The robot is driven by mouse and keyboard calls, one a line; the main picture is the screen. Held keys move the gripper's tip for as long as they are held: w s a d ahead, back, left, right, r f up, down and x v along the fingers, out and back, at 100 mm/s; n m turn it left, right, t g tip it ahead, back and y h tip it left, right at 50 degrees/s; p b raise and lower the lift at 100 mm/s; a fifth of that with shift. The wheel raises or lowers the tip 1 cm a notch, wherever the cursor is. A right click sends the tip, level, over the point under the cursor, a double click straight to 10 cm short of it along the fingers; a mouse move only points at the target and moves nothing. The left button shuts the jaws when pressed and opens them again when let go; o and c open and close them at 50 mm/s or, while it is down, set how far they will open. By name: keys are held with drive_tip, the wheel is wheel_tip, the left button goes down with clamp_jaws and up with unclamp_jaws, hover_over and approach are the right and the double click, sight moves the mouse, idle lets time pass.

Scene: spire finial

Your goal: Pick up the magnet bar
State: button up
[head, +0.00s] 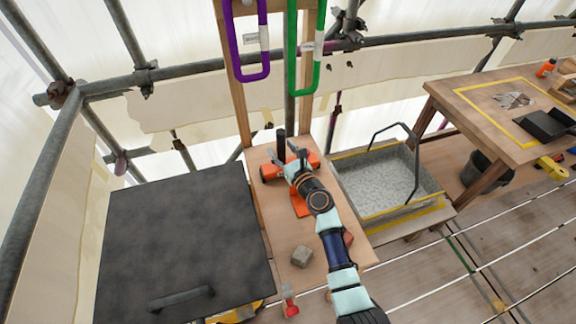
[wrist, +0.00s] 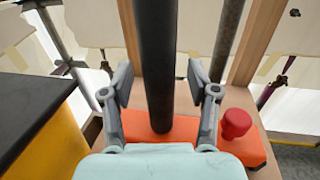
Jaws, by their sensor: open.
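What looks like the magnet bar (head: 269,173) is an orange bar lying on the narrow wooden bench, with a black upright handle (head: 281,144) rising from it. In the wrist view the black handle (wrist: 157,55) stands upright between the fingers of my gripper (wrist: 158,85), and the orange base (wrist: 142,127) lies below. A red knob (wrist: 235,123) sits on the base at the right. My gripper (head: 284,157) is open, with a gap to the handle on both sides in the wrist view. The part of the base nearest me is hidden behind my wrist.
A black-topped box (head: 185,240) stands left of the bench (head: 265,215). A grey block (head: 302,256) and a red-topped item (head: 289,300) lie nearer on the bench. A grey tray with a hoop handle (head: 385,180) stands right. Purple (head: 233,40) and green (head: 291,60) frames hang behind.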

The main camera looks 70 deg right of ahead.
drive_tip(key=shift+f, duration=0.1)
clamp_jaws()
idle(0.3)
